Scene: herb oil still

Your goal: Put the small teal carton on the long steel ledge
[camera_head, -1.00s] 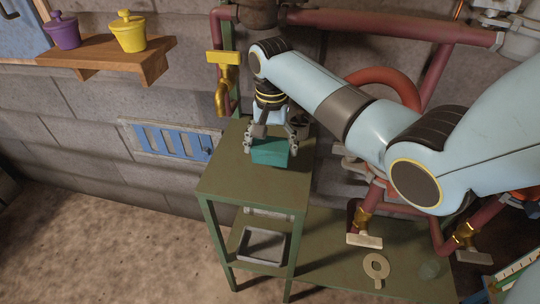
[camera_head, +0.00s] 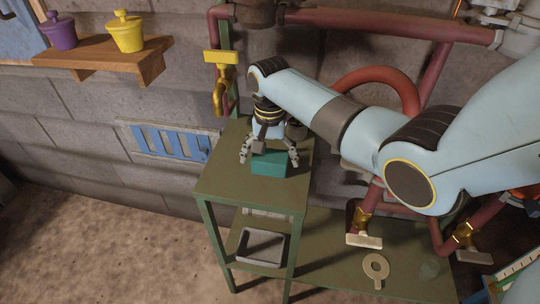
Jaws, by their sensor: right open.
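The small teal carton (camera_head: 269,164) sits on the top of a green stand (camera_head: 225,185), apparently resting on it. My right gripper (camera_head: 269,161) reaches down from behind the carton, with its fingers spread to either side of it. The gripper is open, with a visible gap between the left finger and the carton. The carton's back is partly hidden by the gripper. My left gripper is not in view. A long, low green surface (camera_head: 335,275) runs right from the stand; I cannot tell whether it is the long steel ledge.
Dark red pipes (camera_head: 380,19) with brass fittings run behind and right of the stand. A wooden shelf (camera_head: 110,62) at upper left holds a purple pot (camera_head: 60,33) and a yellow pot (camera_head: 127,35). A grey tray (camera_head: 262,247) sits below the stand top. The front of the stand top is clear.

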